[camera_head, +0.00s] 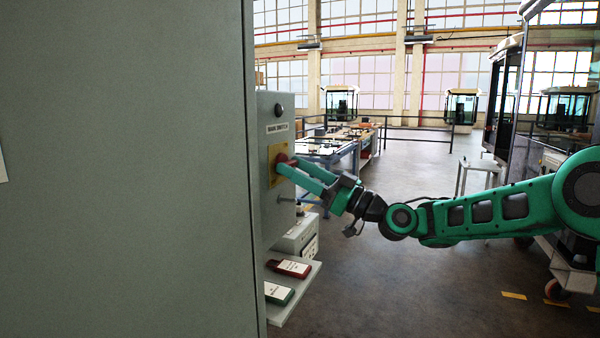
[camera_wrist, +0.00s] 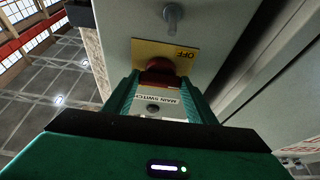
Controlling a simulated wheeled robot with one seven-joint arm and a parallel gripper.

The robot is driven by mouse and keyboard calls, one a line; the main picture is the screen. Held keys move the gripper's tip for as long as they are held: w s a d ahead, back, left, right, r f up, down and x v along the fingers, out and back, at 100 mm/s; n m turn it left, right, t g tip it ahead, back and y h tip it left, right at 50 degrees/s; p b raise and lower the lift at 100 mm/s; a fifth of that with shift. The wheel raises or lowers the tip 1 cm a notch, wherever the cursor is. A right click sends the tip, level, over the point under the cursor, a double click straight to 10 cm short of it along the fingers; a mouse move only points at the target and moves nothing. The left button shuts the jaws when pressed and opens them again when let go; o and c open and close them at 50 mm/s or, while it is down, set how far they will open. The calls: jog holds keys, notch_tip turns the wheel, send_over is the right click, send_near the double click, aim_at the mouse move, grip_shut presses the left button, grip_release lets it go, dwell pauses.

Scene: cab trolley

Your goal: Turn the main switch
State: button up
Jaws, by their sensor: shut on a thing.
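The main switch is a red knob (camera_head: 281,160) on a yellow plate (camera_head: 274,175) on the front of a grey switch box (camera_head: 262,212), under a label reading MAIN SWITCH (camera_head: 277,128). My gripper (camera_head: 283,166) reaches in from the right and is shut on the red knob. In the wrist view the red knob (camera_wrist: 160,75) sits between the two green fingers, and the yellow plate (camera_wrist: 170,52) shows the word OFF. The knob's exact angle is mostly hidden by the fingers.
A large grey cabinet (camera_head: 120,170) fills the left. A blue workbench (camera_head: 345,150) stands behind. The floor (camera_head: 400,290) below my arm is clear.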

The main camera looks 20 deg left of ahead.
jog(key=shift+w+f, duration=0.15)
jog(key=shift+f, duration=0.05)
jog(key=o, duration=1.1)
jog(key=shift+c, duration=0.2)
jog(key=shift+r, duration=0.1)
jog(key=v, duration=1.1)
jog(key=shift+a, duration=0.15)
